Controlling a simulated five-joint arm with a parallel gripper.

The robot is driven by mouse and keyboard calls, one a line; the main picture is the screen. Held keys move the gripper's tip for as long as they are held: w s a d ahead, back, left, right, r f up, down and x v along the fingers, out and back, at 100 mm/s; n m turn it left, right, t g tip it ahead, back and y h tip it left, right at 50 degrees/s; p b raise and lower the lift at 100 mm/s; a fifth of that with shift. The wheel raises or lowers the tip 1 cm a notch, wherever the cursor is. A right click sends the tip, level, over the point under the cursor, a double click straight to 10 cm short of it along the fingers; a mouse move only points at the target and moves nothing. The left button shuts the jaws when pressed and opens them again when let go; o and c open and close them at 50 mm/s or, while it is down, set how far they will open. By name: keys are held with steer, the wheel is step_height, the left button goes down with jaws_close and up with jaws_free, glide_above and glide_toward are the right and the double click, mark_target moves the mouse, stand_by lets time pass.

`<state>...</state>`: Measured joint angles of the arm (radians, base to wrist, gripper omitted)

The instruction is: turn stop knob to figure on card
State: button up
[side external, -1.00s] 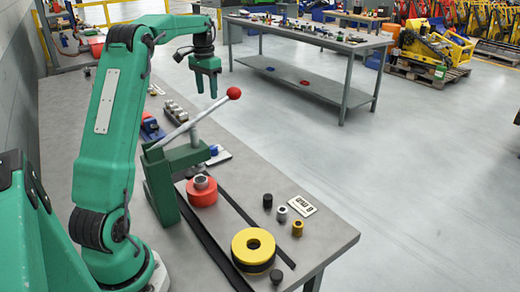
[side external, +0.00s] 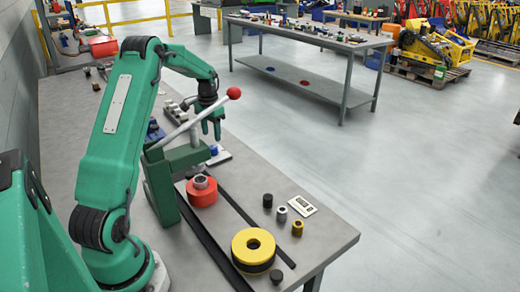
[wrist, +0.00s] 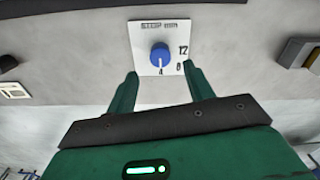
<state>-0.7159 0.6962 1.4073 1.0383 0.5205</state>
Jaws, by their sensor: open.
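The stop knob (wrist: 160,52) is a blue round knob on a white plate (wrist: 145,36) marked STOP mm. Figures 4, 8 and 12 show on the plate, and the knob's white line points at the 4. In the side view the knob (side external: 213,150) sits on the bench beside the green lever press. My gripper (side external: 212,136) is open above it, pointing down. In the wrist view the two fingers stand apart to either side of the knob, not touching it. The card (side external: 303,206) lies at the bench's right edge; its writing is too small to read.
The green press (side external: 160,185) with its red-balled lever (side external: 233,93) stands close to my gripper. A red ring part (side external: 202,192) and a yellow ring (side external: 254,246) lie nearer the front.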

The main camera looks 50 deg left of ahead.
mark_target(213, 148)
steer(key=shift+f, duration=3.3)
steer(key=c, duration=1)
